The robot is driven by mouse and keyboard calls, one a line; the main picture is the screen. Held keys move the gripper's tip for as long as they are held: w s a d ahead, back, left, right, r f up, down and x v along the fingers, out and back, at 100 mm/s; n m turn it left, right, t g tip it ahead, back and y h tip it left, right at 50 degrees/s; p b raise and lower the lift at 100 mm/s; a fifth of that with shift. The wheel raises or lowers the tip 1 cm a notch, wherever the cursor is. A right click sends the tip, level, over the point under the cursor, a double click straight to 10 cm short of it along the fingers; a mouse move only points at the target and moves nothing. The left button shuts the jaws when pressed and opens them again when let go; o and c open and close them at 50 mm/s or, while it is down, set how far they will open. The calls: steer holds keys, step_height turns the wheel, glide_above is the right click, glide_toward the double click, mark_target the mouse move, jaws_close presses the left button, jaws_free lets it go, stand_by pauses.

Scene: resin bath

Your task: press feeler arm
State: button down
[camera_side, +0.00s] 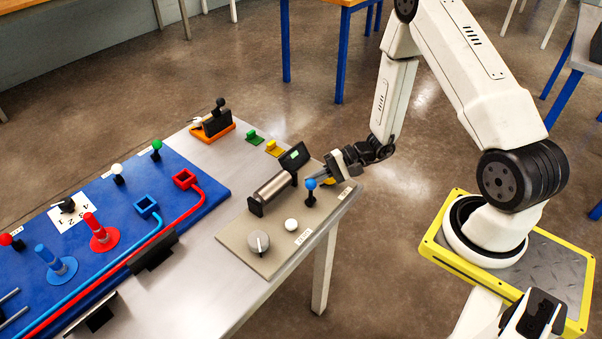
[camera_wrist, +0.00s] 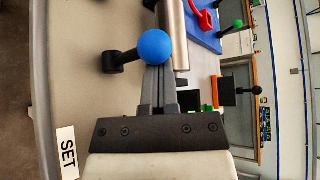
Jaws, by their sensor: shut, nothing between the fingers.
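A short black lever with a blue ball knob (camera_side: 311,184) stands at the right end of a beige panel (camera_side: 230,240). It is the likeliest feeler arm, but no label I can read confirms this. In the wrist view the blue knob (camera_wrist: 154,47) covers part of my fingers, and its black stem runs left to the panel. My gripper (camera_side: 328,182) is shut and empty, close beside the knob. In the wrist view my gripper (camera_wrist: 161,80) shows its two fingers together. I cannot tell whether they touch the knob.
A silver cylinder (camera_side: 273,194) in black brackets lies beside the lever. A blue board (camera_side: 130,210) with pegs and sockets is at left. The table's right edge is close to my gripper.

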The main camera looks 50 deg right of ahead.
steer(key=shift+s+n+t+y, duration=0.5)
steer(key=shift+s+n+t, duration=0.3)
steer(key=shift+n, duration=0.1)
steer(key=shift+s+f, duration=0.15)
steer(key=shift+s, duration=0.5)
steer(key=shift+s+d, duration=0.15)
steer(key=f+v, duration=0.1)
steer(key=v, duration=0.8)
steer(key=shift+s+d+f, duration=0.2)
steer(key=shift+s+f, duration=0.15)
steer(key=shift+f, duration=0.35)
